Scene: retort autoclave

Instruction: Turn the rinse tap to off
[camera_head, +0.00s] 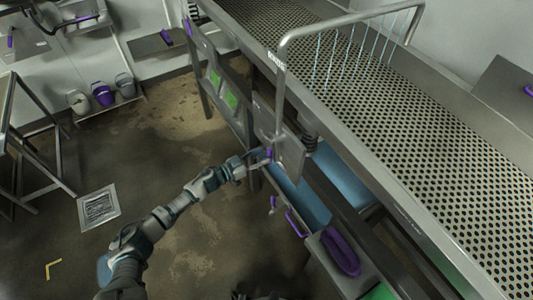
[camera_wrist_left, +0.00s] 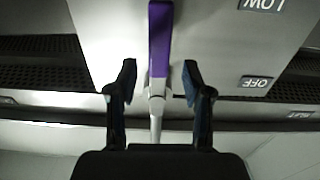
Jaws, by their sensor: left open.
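The rinse tap lever (camera_head: 269,153) is purple and sits on a grey metal plate (camera_head: 290,157) at the side of the conveyor. In the left wrist view the tap's purple handle (camera_wrist_left: 160,42) runs straight up the picture from a pale metal stem. A label reading OFF (camera_wrist_left: 257,82) and one reading LOW (camera_wrist_left: 263,4) show upside down on the plate to its right. My left gripper (camera_head: 257,158) is at the plate, and in the wrist view its open fingers (camera_wrist_left: 158,78) stand on either side of the lever, with a gap each side.
A long perforated conveyor (camera_head: 415,130) with a bent pipe frame (camera_head: 345,22) above it fills the right side. Below the plate is a blue trough (camera_head: 300,195) and a purple brush-like item (camera_head: 340,252). Buckets (camera_head: 102,94) stand at the back left. The wet floor between is mostly free.

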